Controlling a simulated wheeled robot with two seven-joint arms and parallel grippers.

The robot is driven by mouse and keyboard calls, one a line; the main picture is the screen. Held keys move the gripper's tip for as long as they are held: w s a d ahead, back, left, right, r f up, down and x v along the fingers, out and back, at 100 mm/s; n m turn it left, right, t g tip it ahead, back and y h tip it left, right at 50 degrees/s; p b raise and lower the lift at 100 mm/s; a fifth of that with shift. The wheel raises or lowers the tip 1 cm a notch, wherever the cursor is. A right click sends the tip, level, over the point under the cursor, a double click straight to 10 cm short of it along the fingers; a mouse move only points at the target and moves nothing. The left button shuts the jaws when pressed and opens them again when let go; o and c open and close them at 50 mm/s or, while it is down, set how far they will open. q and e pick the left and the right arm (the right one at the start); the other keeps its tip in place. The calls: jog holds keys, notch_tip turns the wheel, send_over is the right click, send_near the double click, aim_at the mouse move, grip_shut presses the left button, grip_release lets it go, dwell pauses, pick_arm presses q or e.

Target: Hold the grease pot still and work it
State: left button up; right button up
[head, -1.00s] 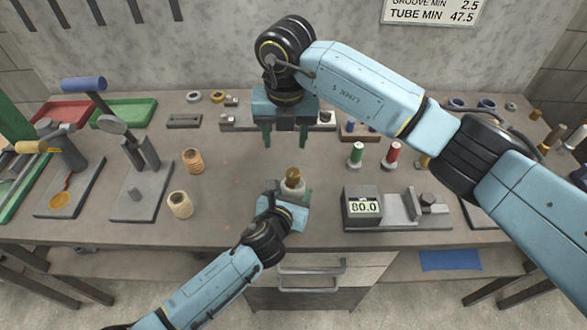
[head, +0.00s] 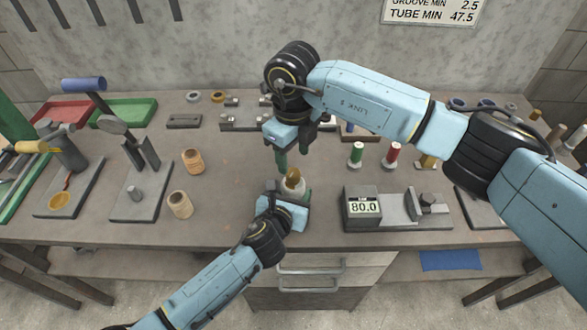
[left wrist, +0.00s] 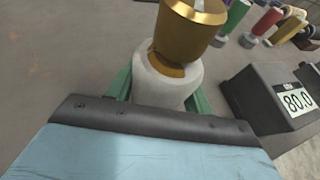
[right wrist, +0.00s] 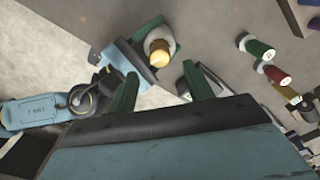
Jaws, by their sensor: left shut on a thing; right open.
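The grease pot (head: 293,186) is a small whitish pot with a brass-coloured top, near the front middle of the bench. My left gripper (head: 291,193) is shut on its body from the front. In the left wrist view the pot's white body (left wrist: 166,84) sits between the green fingers, and the brass top (left wrist: 190,25) looks tilted on it. My right gripper (head: 293,162) is open and empty, pointing down just above and behind the pot. In the right wrist view the pot (right wrist: 160,43) shows beyond the spread fingers (right wrist: 158,85).
A gauge reading 80.0 (head: 363,207) stands right of the pot. Green (head: 356,154) and red (head: 392,154) spools stand behind it.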

aim_at(294, 172)
notch_tip(294, 172, down, 6)
jog(key=shift+r, duration=0.15)
jog(key=c, duration=1)
jog(key=shift+w+m, duration=0.1)
jog(key=shift+m, duration=2.3)
jog(key=o, duration=1)
jog(key=shift+r, duration=0.15)
notch_tip(294, 172, up, 12)
